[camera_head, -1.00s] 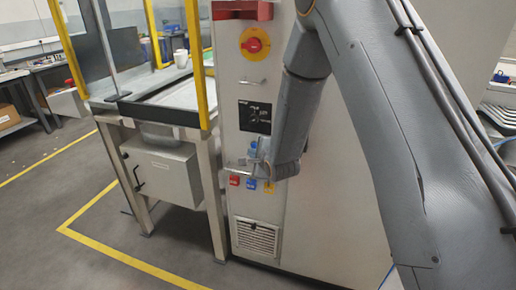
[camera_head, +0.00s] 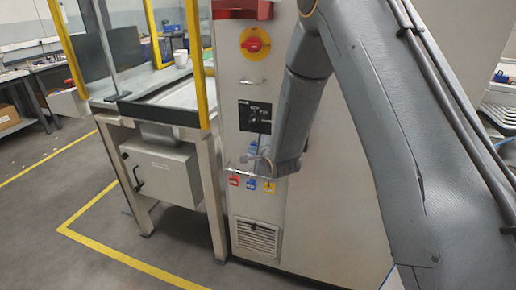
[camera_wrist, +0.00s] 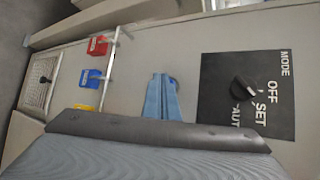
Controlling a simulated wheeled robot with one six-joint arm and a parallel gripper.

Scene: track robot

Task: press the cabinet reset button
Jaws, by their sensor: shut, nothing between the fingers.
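My gripper (camera_wrist: 160,78) is shut and empty. Its two light-blue fingers point at the grey cabinet front (camera_wrist: 205,40) in the wrist view. A small round blue button (camera_wrist: 174,82) shows just beside the fingertips and is partly hidden by them. I cannot tell whether the fingertips touch it. In the head view my gripper (camera_head: 254,150) is at the cabinet, below the black mode switch panel (camera_head: 255,117) and above the padlocks; the button is not clear there.
The mode knob (camera_wrist: 244,88) is right of the fingers in the wrist view. Red (camera_wrist: 97,45), blue (camera_wrist: 90,78) and yellow (camera_wrist: 84,107) padlocks hang on a rail to their left. A red rotary switch (camera_head: 254,41) and a handle (camera_head: 252,83) are higher on the cabinet.

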